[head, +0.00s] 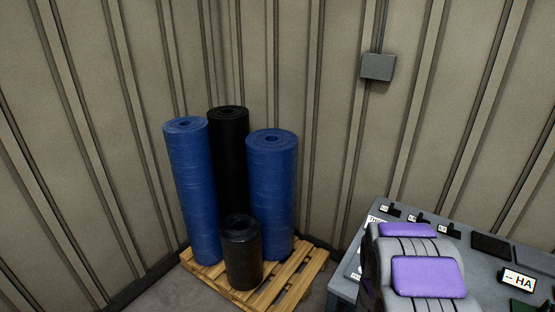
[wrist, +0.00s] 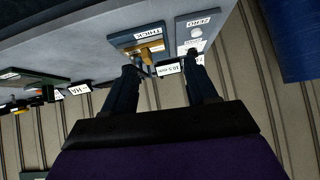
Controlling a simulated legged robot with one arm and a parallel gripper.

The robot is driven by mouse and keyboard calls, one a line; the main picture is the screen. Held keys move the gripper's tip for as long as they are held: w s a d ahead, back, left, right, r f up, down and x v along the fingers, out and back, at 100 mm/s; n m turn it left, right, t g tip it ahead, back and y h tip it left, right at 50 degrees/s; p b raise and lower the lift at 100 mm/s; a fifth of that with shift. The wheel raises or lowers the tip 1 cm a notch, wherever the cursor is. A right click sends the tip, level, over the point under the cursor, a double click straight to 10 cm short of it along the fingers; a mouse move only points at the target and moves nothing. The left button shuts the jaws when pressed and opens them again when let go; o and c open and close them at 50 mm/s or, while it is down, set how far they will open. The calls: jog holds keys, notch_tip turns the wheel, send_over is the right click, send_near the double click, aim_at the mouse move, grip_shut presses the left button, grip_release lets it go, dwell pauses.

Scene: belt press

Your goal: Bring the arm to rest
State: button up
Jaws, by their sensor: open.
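My gripper (wrist: 164,76) shows in the wrist view, its two dark fingers spread apart with no object held between them. Beyond the fingertips is a grey bench surface (wrist: 95,50), seen upside down. A dark pad labelled THICK with a brass-coloured piece (wrist: 151,50) lies just past the fingers, and a small display with an mm reading (wrist: 169,68) shows between them. Whether the fingers touch any of these I cannot tell. In the head view my purple and grey arm (head: 425,276) is folded at the lower right over the bench (head: 470,235). The gripper is hidden there.
A wooden pallet (head: 306,272) carries blue rolls (head: 190,190) (head: 271,190), a tall black roll (head: 229,150) and a short black roll (head: 242,258). A grey wall box (head: 377,67) hangs on the ribbed wall. A panel marked ZERO (wrist: 197,32) is near the gripper.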

jog(key=s+a+r+n+g+y+b, duration=0.2)
jog(key=s+a+r+b, duration=0.15)
jog(key=s+a, duration=0.3)
jog(key=s+a+r+n+g+y+b, duration=0.2)
jog(key=s+a+r, duration=0.3)
jog(key=a, duration=0.2)
jog(key=s+a+r+n+g+b, duration=0.1)
jog(key=s+r+g+b, duration=0.1)
jog(key=s, duration=0.9)
jog(key=s+a+r+n+g+b, duration=0.2)
jog(key=s+r, duration=0.3)
jog(key=s, duration=0.6)
jog(key=shift+s+a+g+y+b, duration=0.25)
jog(key=shift+s+g+y+b, duration=0.1)
jog(key=shift+g, duration=0.45)
